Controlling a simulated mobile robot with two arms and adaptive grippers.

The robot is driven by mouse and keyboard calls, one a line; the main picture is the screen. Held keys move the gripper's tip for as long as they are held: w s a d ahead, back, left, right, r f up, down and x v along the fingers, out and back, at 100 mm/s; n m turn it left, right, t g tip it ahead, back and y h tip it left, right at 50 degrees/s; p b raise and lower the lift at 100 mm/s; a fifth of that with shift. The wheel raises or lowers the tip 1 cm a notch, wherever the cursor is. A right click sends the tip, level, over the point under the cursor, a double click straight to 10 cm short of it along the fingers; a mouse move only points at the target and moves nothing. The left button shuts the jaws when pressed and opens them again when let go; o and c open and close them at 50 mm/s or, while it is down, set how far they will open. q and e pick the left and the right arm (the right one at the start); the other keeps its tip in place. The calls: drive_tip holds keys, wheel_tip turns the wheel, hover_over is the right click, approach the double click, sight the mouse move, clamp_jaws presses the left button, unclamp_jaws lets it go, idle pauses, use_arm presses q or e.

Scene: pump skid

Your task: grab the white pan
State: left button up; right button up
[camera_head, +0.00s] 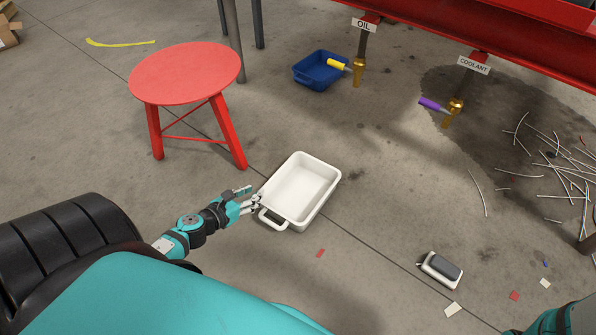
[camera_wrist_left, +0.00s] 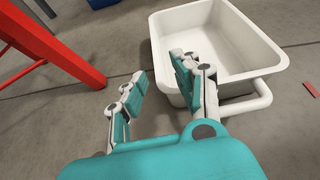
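The white pan (camera_head: 302,190) is an empty rectangular tub lying on the concrete floor, with a loop handle at its near end. It also shows in the left wrist view (camera_wrist_left: 232,42), with the handle at the right. My left gripper (camera_head: 251,199) is at the pan's near left corner, beside the handle. In the left wrist view the left gripper (camera_wrist_left: 158,78) has its fingers apart with nothing gripped. One finger overlaps the pan's corner and the other is over bare floor; whether it touches the pan I cannot tell. My right gripper is out of view.
A red stool (camera_head: 186,73) stands left of the pan. A purple-handled coolant valve (camera_head: 452,110) hangs above a dark wet patch. A white-and-grey object (camera_head: 441,269) and scraps lie at right.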

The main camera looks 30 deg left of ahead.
sight(274, 178)
use_arm(q)
drive_tip(key=b+x, duration=0.2)
drive_tip(key=x, duration=0.4)
drive_tip(key=shift+f, duration=0.15)
drive_tip(key=b+x, duration=0.2)
drive_tip(key=x, duration=0.1)
drive_tip(key=b+x, duration=0.1)
drive_tip(key=shift+w+a, duration=0.3)
drive_tip(key=shift+w, duration=0.4)
clamp_jaws()
